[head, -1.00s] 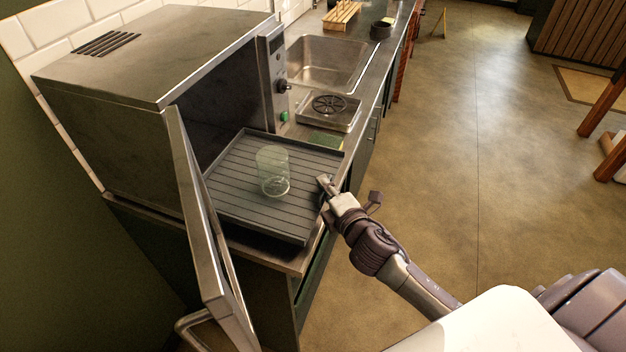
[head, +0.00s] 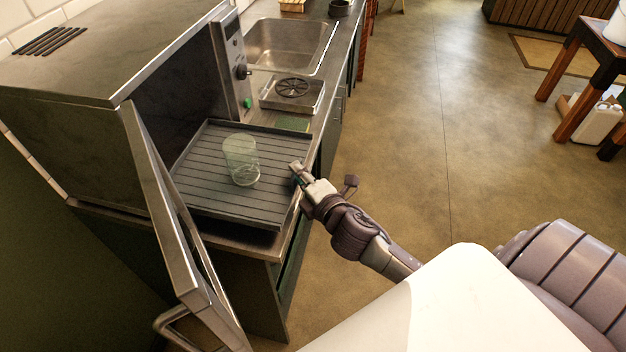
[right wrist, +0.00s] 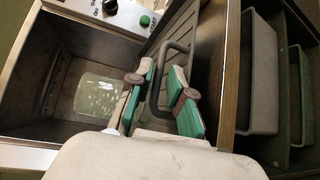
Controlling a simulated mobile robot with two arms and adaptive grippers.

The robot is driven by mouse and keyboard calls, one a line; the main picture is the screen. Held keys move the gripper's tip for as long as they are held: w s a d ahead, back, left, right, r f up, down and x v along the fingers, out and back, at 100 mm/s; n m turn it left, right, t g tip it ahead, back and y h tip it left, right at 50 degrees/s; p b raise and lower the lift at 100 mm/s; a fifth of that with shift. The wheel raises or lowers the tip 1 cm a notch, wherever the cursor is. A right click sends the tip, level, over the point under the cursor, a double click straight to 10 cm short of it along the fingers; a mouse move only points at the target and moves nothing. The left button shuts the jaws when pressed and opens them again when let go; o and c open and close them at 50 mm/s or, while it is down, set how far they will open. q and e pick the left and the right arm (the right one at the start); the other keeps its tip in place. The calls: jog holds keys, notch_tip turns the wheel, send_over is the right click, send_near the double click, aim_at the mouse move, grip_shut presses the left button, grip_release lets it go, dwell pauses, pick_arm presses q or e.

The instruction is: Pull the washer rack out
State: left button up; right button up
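The washer rack (head: 205,198), a dark grey ribbed tray, extends out of the open steel washer (head: 70,85) over the counter. A clear glass (head: 241,160) stands upright on it and also shows in the right wrist view (right wrist: 97,96). My right gripper (head: 297,174) is at the rack's front edge. In the right wrist view, its teal pads (right wrist: 160,85) are apart, with the rack's dark handle (right wrist: 180,47) passing between them and a gap visible. Whether a pad touches the handle is unclear. My left gripper is out of view.
The washer door (head: 165,205) stands open at the left of the rack. A burner (head: 291,92) and a sink (head: 285,45) lie beyond the washer. Grey bins (right wrist: 262,80) show below the counter edge.

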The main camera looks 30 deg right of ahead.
jog(key=s+r, duration=0.1)
jog(key=s, duration=0.9)
jog(key=shift+r, duration=0.3)
jog(key=s+d+f+m+g, duration=0.1)
jog(key=s+f+m+g, duration=0.15)
jog(key=f, duration=0.85)
jog(key=s+f+m+g, duration=0.2)
jog(key=s+f+m, duration=0.1)
jog(key=f, duration=0.8)
jog(key=s+d+f+m+g, duration=0.1)
jog(key=s+f+m+g, duration=0.15)
jog(key=f, duration=0.85)
jog(key=s+a+f+m+g, duration=0.2)
jog(key=s+f+m+g, duration=0.2)
jog(key=s+f, duration=0.6)
jog(key=s+a+f+m+g+b, duration=0.1)
jog(key=s+f+m+g, duration=0.3)
jog(key=s+f, duration=0.6)
jog(key=s+a+m, duration=0.1)
jog(key=s, duration=0.5)
jog(key=shift+a+f, duration=0.15)
jog(key=shift+f, duration=0.2)
